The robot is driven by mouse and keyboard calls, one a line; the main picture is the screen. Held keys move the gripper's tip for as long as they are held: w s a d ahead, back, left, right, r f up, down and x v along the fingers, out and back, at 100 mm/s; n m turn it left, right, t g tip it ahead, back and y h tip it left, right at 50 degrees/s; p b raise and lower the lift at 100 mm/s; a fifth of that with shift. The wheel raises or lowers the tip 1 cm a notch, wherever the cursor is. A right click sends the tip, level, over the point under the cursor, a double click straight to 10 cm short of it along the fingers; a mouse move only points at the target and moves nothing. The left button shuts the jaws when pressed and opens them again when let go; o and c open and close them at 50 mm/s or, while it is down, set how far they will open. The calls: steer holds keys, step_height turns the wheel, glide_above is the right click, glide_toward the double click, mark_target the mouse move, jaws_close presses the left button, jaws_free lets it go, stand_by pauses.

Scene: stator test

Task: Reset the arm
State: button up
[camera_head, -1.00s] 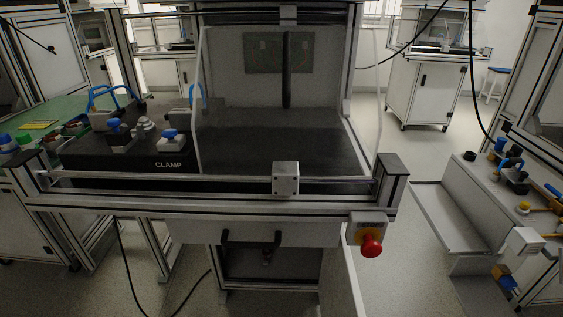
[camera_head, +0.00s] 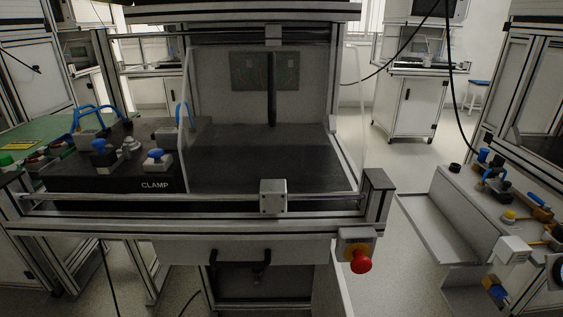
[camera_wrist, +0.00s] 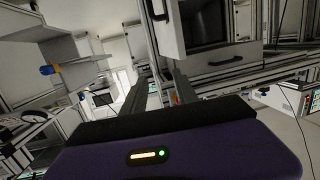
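My gripper does not show in the head view. In the wrist view a purple and black housing (camera_wrist: 170,150) with a small lit indicator fills the bottom; I take it as part of my own arm end. No held object can be made out. The test station (camera_head: 262,150) stands ahead in the head view, with its dark bed empty at the middle and right.
A dark fixture marked CLAMP (camera_head: 105,170) with blue-topped parts is at the left of the bed. A red emergency button (camera_head: 361,262) juts from the front right. A grey chute (camera_head: 440,225) and a parts bench (camera_head: 535,220) stand at right. Open floor shows between.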

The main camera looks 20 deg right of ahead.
steer(key=s+a+r+n+g+y+p, duration=0.1)
steer(key=s+a+r+n+y, duration=0.15)
steer(key=s+a, duration=0.4)
step_height(320, 180, up, 20)
steer(key=p, duration=1.9)
steer(key=shift+w+m+p, duration=0.2)
steer(key=shift+m+p, duration=0.1)
steer(key=shift+m, duration=0.15)
steer(key=shift+f, duration=0.1)
